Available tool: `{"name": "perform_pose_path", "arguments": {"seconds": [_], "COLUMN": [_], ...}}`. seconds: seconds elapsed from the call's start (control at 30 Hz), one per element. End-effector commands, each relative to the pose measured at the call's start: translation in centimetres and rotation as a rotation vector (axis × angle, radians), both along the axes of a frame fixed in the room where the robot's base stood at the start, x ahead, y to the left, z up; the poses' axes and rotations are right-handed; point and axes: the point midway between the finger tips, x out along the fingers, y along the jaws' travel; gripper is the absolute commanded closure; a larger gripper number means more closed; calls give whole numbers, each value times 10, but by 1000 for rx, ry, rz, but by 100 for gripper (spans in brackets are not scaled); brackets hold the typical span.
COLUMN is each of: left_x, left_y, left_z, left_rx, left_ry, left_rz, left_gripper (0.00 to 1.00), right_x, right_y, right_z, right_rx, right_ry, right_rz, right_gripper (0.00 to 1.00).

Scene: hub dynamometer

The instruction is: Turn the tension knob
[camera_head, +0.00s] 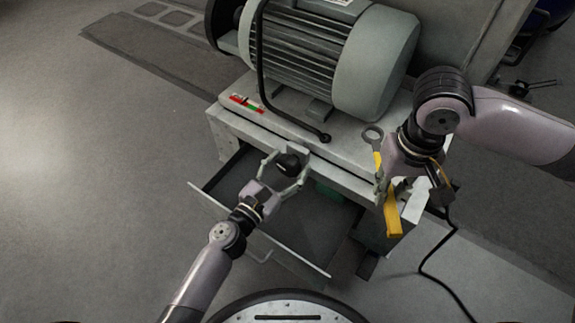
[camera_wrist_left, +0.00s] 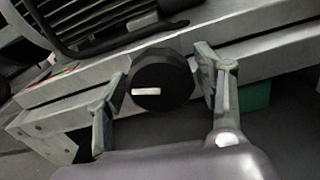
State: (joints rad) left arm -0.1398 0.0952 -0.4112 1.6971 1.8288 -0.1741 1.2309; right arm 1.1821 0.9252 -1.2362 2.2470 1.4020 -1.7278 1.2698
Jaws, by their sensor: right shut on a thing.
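The tension knob (camera_head: 288,164) is black and round, on the front edge of the bench below the motor. In the left wrist view the knob (camera_wrist_left: 174,75) shows a white pointer mark, lying nearly level at its lower left. My left gripper (camera_head: 286,168) is open, with one finger on each side of the knob. In the left wrist view the fingers of my left gripper (camera_wrist_left: 163,72) show gaps to the knob. My right gripper (camera_head: 381,182) is shut on a yellow-handled tool with a grey ring end (camera_head: 372,135), at the bench's right front corner.
An open drawer (camera_head: 262,237) juts out below the knob, under my left gripper. A green object (camera_head: 328,192) lies in it. The large grey motor (camera_head: 330,55) and a bent black rod (camera_head: 261,60) stand behind the knob. A black cable (camera_head: 425,262) hangs at right.

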Motion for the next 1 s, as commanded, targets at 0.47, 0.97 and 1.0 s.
{"name": "perform_pose_path", "arguments": {"seconds": [0.47,0.97,1.0], "left_x": [0,0,0], "left_y": [0,0,0], "left_z": [0,-1,-1], "left_rx": [0,74,95], "left_ry": [0,-49,-63], "left_rz": [0,0,0], "left_gripper": [72,78,78], "right_x": [0,0,0], "right_y": [0,0,0], "right_z": [0,-4,-5], "right_rx": [0,0,0], "right_ry": [-1,-1,-1], "right_rz": [0,0,0], "right_gripper": [100,100,100]}}
